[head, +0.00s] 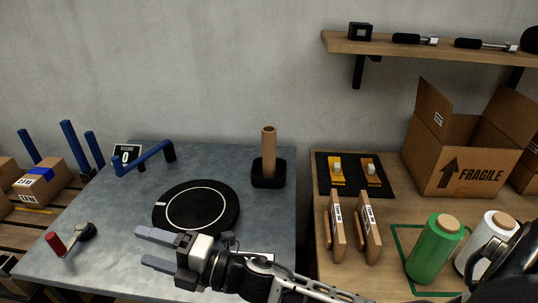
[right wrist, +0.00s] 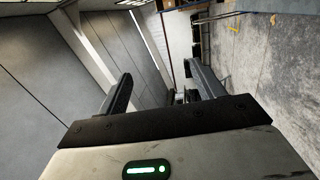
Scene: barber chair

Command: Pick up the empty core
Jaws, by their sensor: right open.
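The empty core (head: 269,143) is a brown cardboard tube. It stands upright in a black square holder (head: 268,174) at the back right of the grey table. My right gripper (head: 147,249) is open and empty, over the front of the table, with its fingers pointing left. It is well to the left of the core and nearer to me. In the right wrist view its two fingers (right wrist: 160,92) stand apart with nothing between them, and the core is not seen there. My left gripper is not in view.
A black turntable (head: 230,208) with a white ring lies just beyond my right gripper. A blue arm (head: 144,158) and a red-handled crank (head: 70,240) are on the left. The right bench holds a green roll (head: 434,250), a white roll (head: 485,240) and an open box (head: 464,166).

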